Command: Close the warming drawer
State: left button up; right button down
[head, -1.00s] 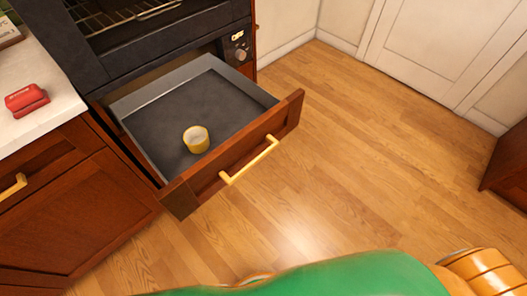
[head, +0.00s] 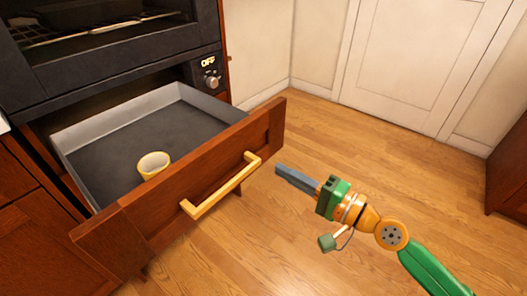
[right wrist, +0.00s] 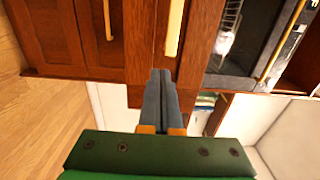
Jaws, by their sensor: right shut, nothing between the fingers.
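The warming drawer (head: 195,185) stands pulled out below the oven in the head view. It has a reddish wood front, a yellow bar handle (head: 222,186) and a dark tray floor. A small yellow cup (head: 153,165) stands upright inside, near the front. My right gripper (head: 279,170) is shut and empty, just right of the drawer front and apart from the handle. In the right wrist view its closed fingers (right wrist: 160,80) point toward wood fronts, with a yellow handle (right wrist: 174,28) beyond the tips. My left gripper is not in view.
The oven (head: 120,50) with its rack is above the drawer, and a control knob (head: 211,83) sits at its right side. A wooden cabinet (head: 30,225) stands at left. The wood floor (head: 330,140) in front and to the right is clear.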

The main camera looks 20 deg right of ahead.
aim_at(263, 161)
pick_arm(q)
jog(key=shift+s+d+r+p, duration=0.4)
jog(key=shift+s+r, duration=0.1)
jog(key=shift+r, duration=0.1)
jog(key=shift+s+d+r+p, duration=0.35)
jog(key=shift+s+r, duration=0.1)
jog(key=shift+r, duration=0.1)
pick_arm(e)
jog(key=x, duration=0.6)
jog(key=shift+w+a, duration=0.15)
jog(key=shift+w, duration=0.05)
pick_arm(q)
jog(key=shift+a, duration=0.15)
